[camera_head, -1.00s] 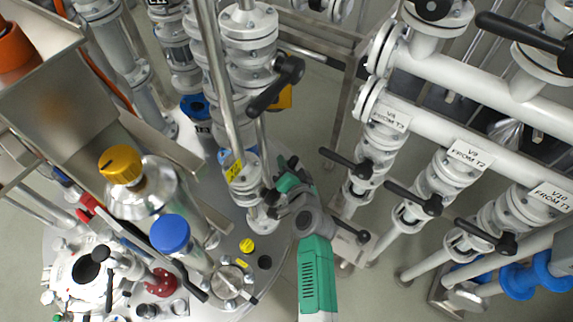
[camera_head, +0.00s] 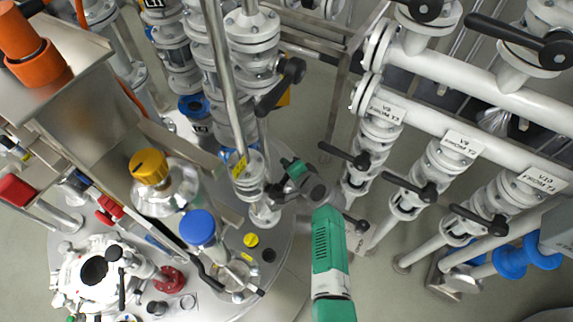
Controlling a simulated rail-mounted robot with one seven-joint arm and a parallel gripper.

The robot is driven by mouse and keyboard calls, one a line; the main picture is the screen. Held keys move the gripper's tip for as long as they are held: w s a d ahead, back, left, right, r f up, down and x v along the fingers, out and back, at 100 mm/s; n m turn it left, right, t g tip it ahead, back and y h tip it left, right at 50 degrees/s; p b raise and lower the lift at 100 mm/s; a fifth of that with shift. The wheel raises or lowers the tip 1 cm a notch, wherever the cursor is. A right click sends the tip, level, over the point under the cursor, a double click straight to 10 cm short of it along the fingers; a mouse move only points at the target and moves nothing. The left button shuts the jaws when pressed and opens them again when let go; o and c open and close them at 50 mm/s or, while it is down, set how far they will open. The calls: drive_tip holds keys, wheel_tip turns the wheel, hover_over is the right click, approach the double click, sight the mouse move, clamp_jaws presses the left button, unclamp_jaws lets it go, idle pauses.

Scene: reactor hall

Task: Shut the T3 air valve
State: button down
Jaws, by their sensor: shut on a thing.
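My gripper (camera_head: 272,193) is low in the middle of the head view, beside a slim white flanged valve (camera_head: 250,180) on a vertical pipe. A yellow tag (camera_head: 238,164) hangs on this pipe; its text is too small to read. My gripper is shut on what seems to be this valve's handle. My wrist and green arm link hide part of the jaws and most of the handle, so its angle cannot be told. No T3 air label is readable on this valve.
Right of my arm stand valves with black levers, labelled V8 from T3 (camera_head: 387,109), V9 from T2 (camera_head: 461,142) and V10 from T1 (camera_head: 540,180). A black lever (camera_head: 281,87) juts out above my gripper. Blue-capped (camera_head: 198,227) and yellow-capped (camera_head: 149,167) vessels stand left.

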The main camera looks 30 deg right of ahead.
drive_tip(key=c, duration=1.3)
unclamp_jaws()
drive_tip(key=shift+s, duration=0.1)
drive_tip(key=p+v, duration=0.3)
drive_tip(key=v, duration=0.4)
drive_tip(key=shift+s+r, duration=0.15)
drive_tip(key=shift+s, duration=0.1)
